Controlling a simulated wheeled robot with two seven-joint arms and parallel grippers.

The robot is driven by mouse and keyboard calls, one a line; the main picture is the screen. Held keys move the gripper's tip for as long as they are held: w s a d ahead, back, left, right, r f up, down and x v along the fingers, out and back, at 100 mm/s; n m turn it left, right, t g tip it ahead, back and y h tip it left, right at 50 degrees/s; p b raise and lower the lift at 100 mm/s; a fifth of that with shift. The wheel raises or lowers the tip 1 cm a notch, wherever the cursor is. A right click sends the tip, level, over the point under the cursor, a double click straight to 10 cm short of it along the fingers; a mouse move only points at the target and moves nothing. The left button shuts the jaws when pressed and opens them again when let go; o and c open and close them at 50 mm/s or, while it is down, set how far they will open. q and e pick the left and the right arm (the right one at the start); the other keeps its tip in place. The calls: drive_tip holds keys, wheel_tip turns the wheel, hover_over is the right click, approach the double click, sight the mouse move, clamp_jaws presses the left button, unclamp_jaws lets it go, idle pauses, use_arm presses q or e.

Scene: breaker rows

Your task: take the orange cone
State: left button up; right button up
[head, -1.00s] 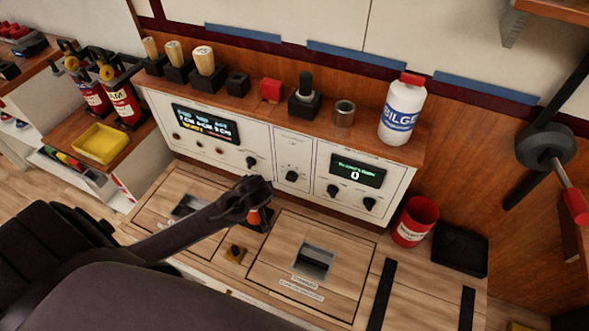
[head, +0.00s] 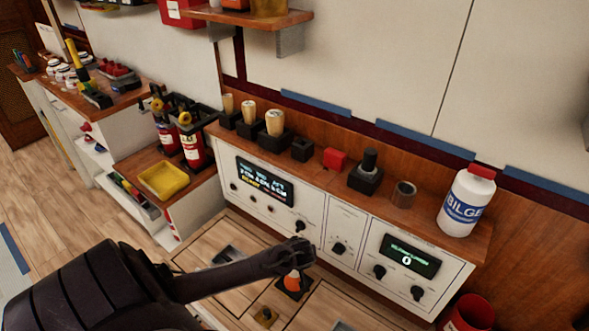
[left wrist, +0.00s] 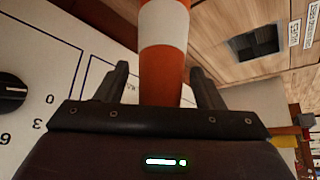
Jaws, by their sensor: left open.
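The orange cone (head: 294,282) with a white band stands on a dark square base on the wooden counter, in front of the control panel. My left gripper (head: 292,262) is over its upper part in the head view. In the left wrist view the cone (left wrist: 164,50) runs between the two open fingers of my left gripper (left wrist: 164,85). I cannot tell whether either finger touches it. The cone's top is hidden by the gripper in the head view. My right gripper is not in view.
The white control panel (head: 342,215) with knobs and displays rises close behind the cone. A BILGE bottle (head: 466,203) stands on the shelf at right. A red cup (head: 470,314) is at lower right.

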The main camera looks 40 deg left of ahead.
use_arm(q)
clamp_jaws()
idle(0.4)
